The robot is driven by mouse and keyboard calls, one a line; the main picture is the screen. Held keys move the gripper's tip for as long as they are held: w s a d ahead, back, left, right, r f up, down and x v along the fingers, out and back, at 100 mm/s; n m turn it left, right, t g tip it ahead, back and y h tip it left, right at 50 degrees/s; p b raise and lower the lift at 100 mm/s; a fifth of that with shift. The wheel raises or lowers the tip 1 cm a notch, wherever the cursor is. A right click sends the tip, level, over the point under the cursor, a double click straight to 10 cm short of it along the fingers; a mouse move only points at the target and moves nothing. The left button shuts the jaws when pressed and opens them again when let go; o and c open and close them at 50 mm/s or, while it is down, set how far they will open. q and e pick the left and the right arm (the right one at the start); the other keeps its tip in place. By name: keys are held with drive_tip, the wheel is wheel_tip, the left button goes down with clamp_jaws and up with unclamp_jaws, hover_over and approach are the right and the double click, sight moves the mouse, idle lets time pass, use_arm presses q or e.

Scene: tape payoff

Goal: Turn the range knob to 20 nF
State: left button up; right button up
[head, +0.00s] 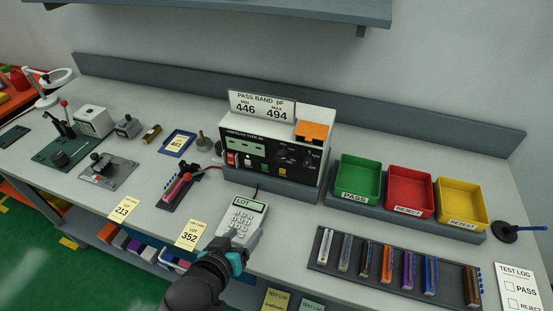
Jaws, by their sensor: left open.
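The black-fronted meter (248,160) stands at the back middle of the bench, upright. Its face carries a small display, a red switch at the left, and dark round knobs (284,154) on the right half. Which knob is the range knob, and where it points, is too small to read. My left gripper (231,238) is open and appears empty, over the lower part of the grey LOT keypad (241,216), in front of and below the meter. It is apart from the knobs. My right gripper is out of view.
A pass band sign (261,106) and an orange block (312,131) sit atop the meter. Green (358,178), red (410,190) and yellow (461,203) bins stand to the right. A rack of coloured strips (334,275) lies in front of them. A pink-handled tool (177,188) lies left.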

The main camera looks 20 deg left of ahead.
use_arm(q)
wheel_tip(320, 180, up, 7)
drive_tip(key=w+n+t+h+p, duration=0.1)
drive_tip(key=w+n+t+h, duration=0.15)
drive_tip(key=t, duration=0.35)
approach(280, 158)
drive_tip(key=w, duration=0.2)
drive_tip(key=w+d, duration=0.1)
drive_tip(key=w, duration=0.5)
drive_tip(key=shift+w+d+f, duration=0.1)
drive_tip(key=shift+w+d, duration=0.05)
clamp_jaws()
idle(0.3)
